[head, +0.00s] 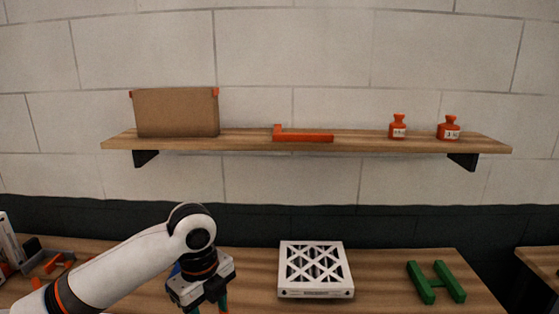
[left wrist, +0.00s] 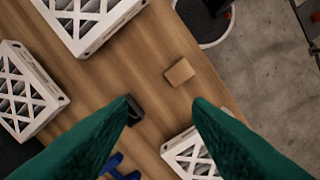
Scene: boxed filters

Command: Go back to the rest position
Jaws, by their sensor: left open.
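My left gripper (head: 208,306) is low at the bottom of the head view, over the wooden table, with its fingertips partly cut off by the frame edge. In the left wrist view its two green fingers (left wrist: 165,106) are spread apart, with nothing held between them. A white boxed filter (head: 316,293) with a lattice face lies on the table to the right of the gripper, apart from it. The left wrist view shows white lattice filters at the top (left wrist: 84,46), at the left (left wrist: 48,108) and at the bottom (left wrist: 174,155), the last partly behind a finger. My right gripper is not visible.
A wall shelf (head: 350,145) holds a brown box (head: 177,112), an orange bracket (head: 305,137) and two red weights. A green H-shaped stand (head: 436,284) is on the table's right. A small tan block (left wrist: 179,72) and a blue part (left wrist: 119,169) lie on the table.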

